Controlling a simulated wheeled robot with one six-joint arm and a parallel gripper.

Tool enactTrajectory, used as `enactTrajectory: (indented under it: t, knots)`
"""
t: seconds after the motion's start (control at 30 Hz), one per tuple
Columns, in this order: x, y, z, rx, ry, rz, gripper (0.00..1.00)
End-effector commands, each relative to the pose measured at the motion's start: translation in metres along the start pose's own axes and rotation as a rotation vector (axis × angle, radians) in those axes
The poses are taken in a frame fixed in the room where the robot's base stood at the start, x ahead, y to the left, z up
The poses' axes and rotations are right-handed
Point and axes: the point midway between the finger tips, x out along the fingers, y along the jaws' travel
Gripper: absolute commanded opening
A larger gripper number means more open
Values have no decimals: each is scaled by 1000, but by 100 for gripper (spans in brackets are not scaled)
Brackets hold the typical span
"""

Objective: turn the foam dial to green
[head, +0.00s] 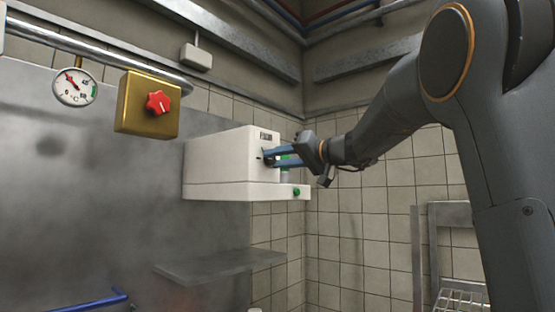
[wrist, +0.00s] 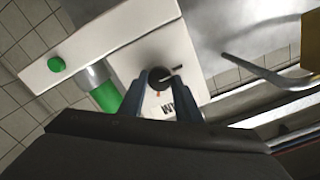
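The white foam machine (head: 215,160) is mounted at the wall in the middle of the head view. Its small black foam dial (wrist: 160,79) is on its face, with a thin pointer towards the right in the wrist view. A small orange mark shows beside the dial; I cannot make out a green mark on its scale. My gripper (head: 268,157) is at the dial, its two blue fingers apart. In the wrist view the fingertips (wrist: 161,84) flank the dial, with it between them. I cannot tell whether they touch it.
A green button (head: 296,191) is on the machine's lower ledge. A green and clear container (wrist: 106,96) stands beside the dial face. A brass box with a red knob (head: 158,103) and a gauge (head: 74,87) are left. A metal shelf (head: 220,264) is below.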

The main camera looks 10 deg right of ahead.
Motion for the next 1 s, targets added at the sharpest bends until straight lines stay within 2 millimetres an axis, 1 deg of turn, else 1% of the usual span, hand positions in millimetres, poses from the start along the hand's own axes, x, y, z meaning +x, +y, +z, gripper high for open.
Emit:
enactTrajectory:
  t: [0.03, 0.07, 0.1, 0.27, 0.47, 0.67, 1.0]
  knots:
    - [0, 0, 0, 0, 0, 0, 16]
    - [0, 0, 0, 0, 0, 0, 11]
    - [0, 0, 0, 0, 0, 0, 8]
    - [0, 0, 0, 8, 0, 0, 8]
    - [0, 1, 1, 66, 0, 1, 8]
    - [0, 2, 2, 198, 1, 0, 8]
    - [0, 1, 2, 515, 0, 1, 8]
